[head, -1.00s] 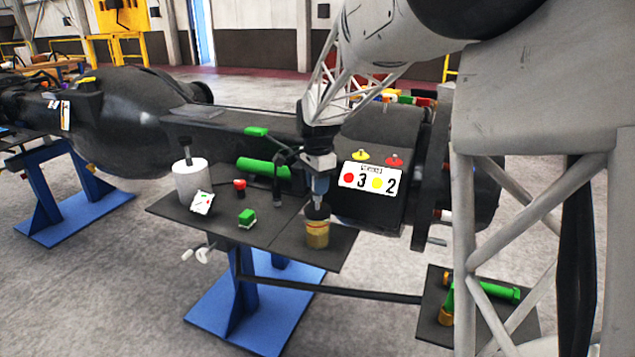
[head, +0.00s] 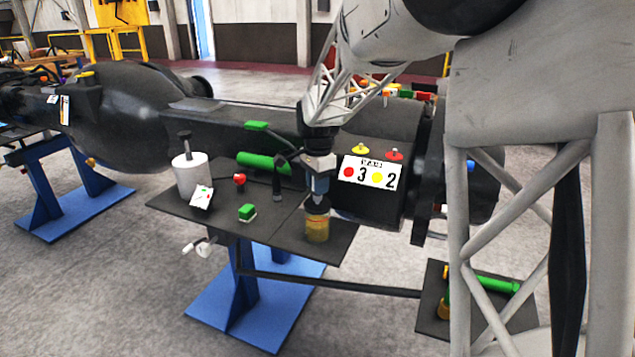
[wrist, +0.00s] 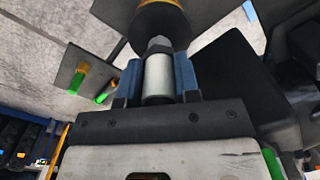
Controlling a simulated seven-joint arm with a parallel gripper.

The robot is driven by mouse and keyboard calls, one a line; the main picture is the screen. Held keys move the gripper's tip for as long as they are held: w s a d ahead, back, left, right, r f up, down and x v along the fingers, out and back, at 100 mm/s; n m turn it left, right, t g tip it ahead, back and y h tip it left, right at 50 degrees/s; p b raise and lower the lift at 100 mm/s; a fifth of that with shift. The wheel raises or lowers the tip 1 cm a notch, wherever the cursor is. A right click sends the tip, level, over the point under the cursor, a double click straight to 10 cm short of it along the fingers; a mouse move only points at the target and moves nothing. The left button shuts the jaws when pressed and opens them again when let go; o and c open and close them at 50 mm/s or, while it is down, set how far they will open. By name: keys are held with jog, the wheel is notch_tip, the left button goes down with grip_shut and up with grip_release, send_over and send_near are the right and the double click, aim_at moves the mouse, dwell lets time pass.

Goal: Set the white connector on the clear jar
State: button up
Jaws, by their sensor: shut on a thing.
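My gripper (head: 319,185) points down over the jar on the right part of the dark table. In the wrist view its blue fingers are shut on the white connector (wrist: 158,76), a short white cylinder with a grey nut-like end. The clear jar (head: 317,230) looks amber with a dark top and stands upright. In the wrist view the jar's dark round top (wrist: 160,22) with an orange rim lies just beyond the connector's grey end. The connector's end is at or very near the jar top; I cannot tell if they touch. In the head view the fingers mostly hide the connector.
A black curved stand (head: 278,180) is close left of my gripper. A numbered sign (head: 370,172) is close right.

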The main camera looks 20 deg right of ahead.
jog(key=shift+f, duration=0.45)
jog(key=o, duration=0.9)
jog(key=shift+r, duration=0.1)
jog(key=shift+r, duration=3.8)
jog(key=shift+s+a, duration=0.1)
